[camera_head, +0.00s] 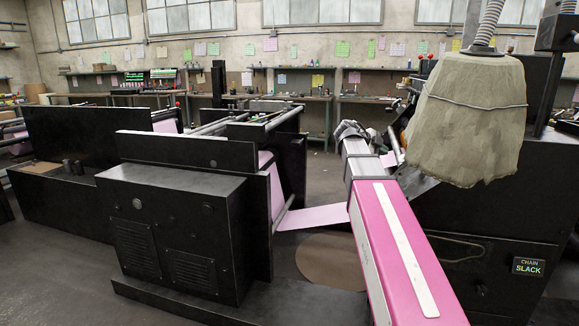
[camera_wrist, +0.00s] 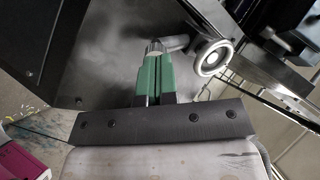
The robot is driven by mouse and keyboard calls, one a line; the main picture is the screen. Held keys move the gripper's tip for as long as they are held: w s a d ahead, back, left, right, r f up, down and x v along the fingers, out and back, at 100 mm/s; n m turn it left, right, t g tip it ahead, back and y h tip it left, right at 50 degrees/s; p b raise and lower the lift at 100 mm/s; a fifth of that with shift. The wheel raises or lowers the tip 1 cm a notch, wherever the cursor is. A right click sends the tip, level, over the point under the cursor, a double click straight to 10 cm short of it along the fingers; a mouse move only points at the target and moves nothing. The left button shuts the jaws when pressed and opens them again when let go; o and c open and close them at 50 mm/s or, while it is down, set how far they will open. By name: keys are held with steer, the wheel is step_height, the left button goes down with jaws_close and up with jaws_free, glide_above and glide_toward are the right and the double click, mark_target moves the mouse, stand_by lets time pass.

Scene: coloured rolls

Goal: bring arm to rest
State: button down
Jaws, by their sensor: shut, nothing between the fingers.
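My gripper (camera_wrist: 156,68) shows in the wrist view as two green fingers beyond a dark bolted plate. The fingers are together with nothing between them. A grey round knob or handwheel (camera_wrist: 213,57) on a metal bar lies just beyond and to the right of the fingertips; I cannot tell whether they touch it. In the head view my magenta arm reaches from the bottom edge up toward the machines. The gripper itself cannot be made out there.
A black machine (camera_head: 180,230) stands left of my arm, with a pink web (camera_head: 312,216) running out of it. A black cabinet (camera_head: 500,255) with a "CHAIN SLACK" display (camera_head: 528,266) stands right. A khaki cloth-covered thing (camera_head: 468,115) hangs above it. Workbenches (camera_head: 320,115) line the back wall.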

steer(key=s+a+f+n+g+y, duration=0.1)
steer(key=s+a+f+n+y, duration=0.15)
steer(key=f+n, duration=0.45)
steer(key=s+a+f+n+y, duration=0.2)
steer(key=s+f, duration=0.1)
steer(key=f, duration=0.8)
steer(key=s+a+f+n+g+y, duration=0.1)
steer(key=s+a+f+n+y, duration=0.1)
steer(key=f+n, duration=0.45)
steer(key=s+a+f+n+y, duration=0.2)
steer(key=s+a+f+n, duration=0.1)
steer(key=f, duration=0.3)
steer(key=s+a+f+n+g+y, duration=0.1)
steer(key=s+a+f+n, duration=0.1)
steer(key=s+f+n, duration=0.2)
steer(key=s+a+f+n+g+y, duration=0.1)
steer(key=s+a+f+n+y, duration=0.1)
steer(key=s+f, duration=0.4)
step_height(320, 180, down, 3)
steer(key=shift+s+a+r+n+y, duration=0.15)
steer(key=shift+s+a+n+y, duration=0.2)
steer(key=shift+a+n, duration=0.55)
